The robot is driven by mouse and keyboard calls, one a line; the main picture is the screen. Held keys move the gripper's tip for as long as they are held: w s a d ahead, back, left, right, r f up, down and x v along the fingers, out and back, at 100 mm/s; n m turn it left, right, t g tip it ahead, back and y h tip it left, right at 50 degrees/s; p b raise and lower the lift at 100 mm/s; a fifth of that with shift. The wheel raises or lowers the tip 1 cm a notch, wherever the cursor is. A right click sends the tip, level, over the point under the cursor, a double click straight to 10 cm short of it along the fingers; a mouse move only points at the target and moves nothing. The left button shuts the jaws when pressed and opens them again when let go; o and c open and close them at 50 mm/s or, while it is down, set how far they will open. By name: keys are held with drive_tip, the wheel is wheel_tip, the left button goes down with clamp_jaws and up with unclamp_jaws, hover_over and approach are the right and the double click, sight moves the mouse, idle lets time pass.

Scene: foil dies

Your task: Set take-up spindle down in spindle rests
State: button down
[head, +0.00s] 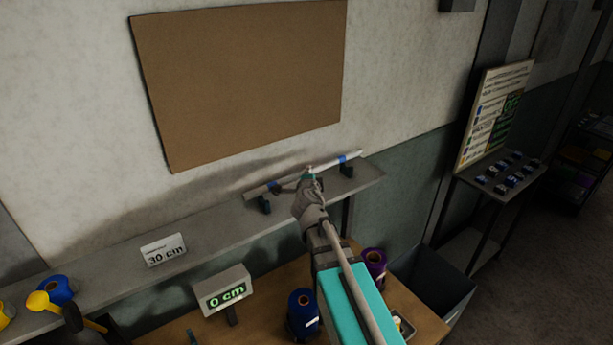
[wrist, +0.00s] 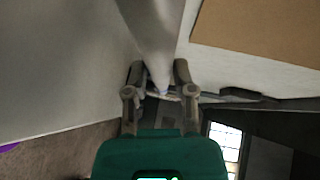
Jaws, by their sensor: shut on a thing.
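The take-up spindle (head: 257,191) is a pale, thin rod with blue bands, running along the wall shelf in the head view. My gripper (head: 309,180) is shut on it near its middle. The two dark spindle rests, a left one (head: 264,204) and a right one (head: 346,169), stand on the shelf under the spindle. The spindle lies at or just above them; I cannot tell whether it touches. In the wrist view, my gripper's fingers (wrist: 160,83) flank a pale tapering shape that I cannot identify surely. My gripper hides the spindle's middle.
The shelf (head: 215,232) carries a "30 cm" card (head: 164,250). A grey bin (head: 434,283) stands right. A brown board (head: 240,80) hangs above.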

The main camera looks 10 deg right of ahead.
drive_tip(key=shift+f+b, duration=1.25)
drive_tip(key=shift+f, duration=0.25)
drive_tip(key=shift+c, duration=1.8)
unclamp_jaws()
drive_tip(key=shift+w, duration=0.15)
